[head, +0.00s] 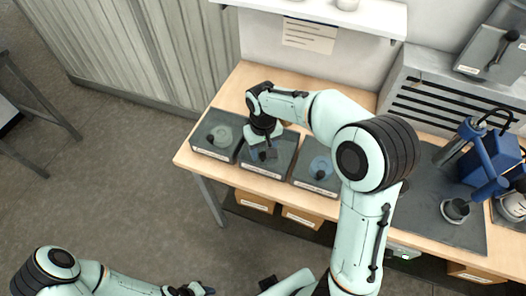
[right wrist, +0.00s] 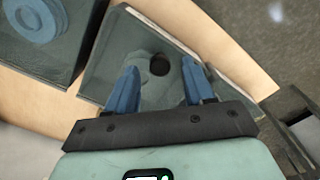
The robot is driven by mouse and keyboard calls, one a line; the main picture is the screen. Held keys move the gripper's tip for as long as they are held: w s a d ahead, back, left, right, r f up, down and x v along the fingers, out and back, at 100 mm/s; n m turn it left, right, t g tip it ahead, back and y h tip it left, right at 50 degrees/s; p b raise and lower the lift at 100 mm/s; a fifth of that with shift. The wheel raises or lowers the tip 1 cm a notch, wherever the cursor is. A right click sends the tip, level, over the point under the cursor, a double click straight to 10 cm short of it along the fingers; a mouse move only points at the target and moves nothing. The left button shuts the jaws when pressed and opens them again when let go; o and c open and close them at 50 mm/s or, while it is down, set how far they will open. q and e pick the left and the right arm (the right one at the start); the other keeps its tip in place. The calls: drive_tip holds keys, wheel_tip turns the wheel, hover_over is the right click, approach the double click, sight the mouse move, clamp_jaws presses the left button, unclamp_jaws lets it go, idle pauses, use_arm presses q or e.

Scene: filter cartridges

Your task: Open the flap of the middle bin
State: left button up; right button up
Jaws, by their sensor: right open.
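The middle bin (head: 284,162) is a dark grey box with a see-through flap and a label on its front edge. It stands on the wooden bench between two similar bins. In the right wrist view its flap (right wrist: 112,62) looks closed, with a round black knob (right wrist: 160,64) and a grey round shape below. My right gripper (head: 266,154) is over this bin, pointing down. Its two blue fingers (right wrist: 158,78) are apart on either side of the knob, with nothing held. My left gripper (head: 190,290) is low at the bottom edge, far from the bins; its jaws are unclear.
The left bin (head: 213,140) and the right bin (head: 316,172), with a blue ring inside, stand close on either side. Blue equipment (head: 488,160) is on a dark mat at the right. A white shelf (head: 375,18) hangs behind. Cardboard boxes (head: 254,201) sit under the bench.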

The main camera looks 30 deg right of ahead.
drive_tip(key=shift+f, duration=0.7)
clamp_jaws()
drive_tip(key=shift+r, duration=0.15)
